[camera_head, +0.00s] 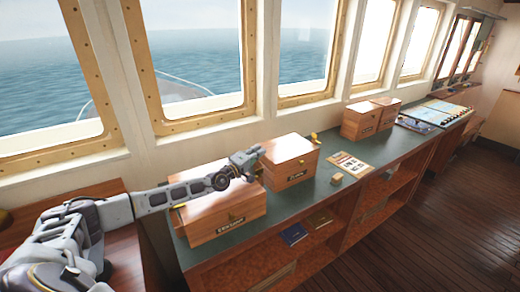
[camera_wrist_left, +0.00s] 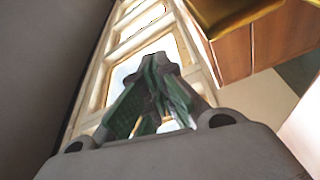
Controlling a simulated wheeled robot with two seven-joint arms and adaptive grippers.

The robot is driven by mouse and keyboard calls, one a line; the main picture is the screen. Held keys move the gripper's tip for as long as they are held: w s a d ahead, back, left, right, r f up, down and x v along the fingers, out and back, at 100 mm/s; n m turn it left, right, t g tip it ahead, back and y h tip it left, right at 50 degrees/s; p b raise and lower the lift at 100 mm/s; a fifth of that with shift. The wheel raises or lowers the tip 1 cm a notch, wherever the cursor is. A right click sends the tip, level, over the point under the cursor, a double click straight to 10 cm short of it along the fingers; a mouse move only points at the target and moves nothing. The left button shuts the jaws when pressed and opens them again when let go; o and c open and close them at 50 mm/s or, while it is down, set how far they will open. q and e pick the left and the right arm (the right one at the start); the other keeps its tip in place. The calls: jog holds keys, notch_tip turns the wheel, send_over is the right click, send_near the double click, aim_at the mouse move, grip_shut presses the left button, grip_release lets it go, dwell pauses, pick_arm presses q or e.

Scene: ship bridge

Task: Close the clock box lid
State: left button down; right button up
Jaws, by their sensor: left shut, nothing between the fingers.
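Two wooden boxes stand close together on the green counter: a near box (camera_head: 222,217) with a dark label plate and a middle box (camera_head: 291,168) with a smaller plate. Both lids look down in the head view. The labels are too small to read surely, so I cannot tell which is the clock box. My left gripper (camera_head: 253,157) is shut and empty, above the far side of the near box and beside the middle box. In the left wrist view its fingers (camera_wrist_left: 160,65) meet, apart from a wooden box (camera_wrist_left: 262,48) with a brass-coloured part. My right gripper is out of view.
The green counter (camera_head: 322,183) runs along the windows. More wooden boxes (camera_head: 361,122) stand farther along. Shelves below hold a blue book (camera_head: 294,234). Wooden floor is clear at right.

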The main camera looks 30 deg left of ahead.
pick_arm(q)
jog(key=shift+v, duration=4.45)
jog(key=shift+s+f, duration=0.1)
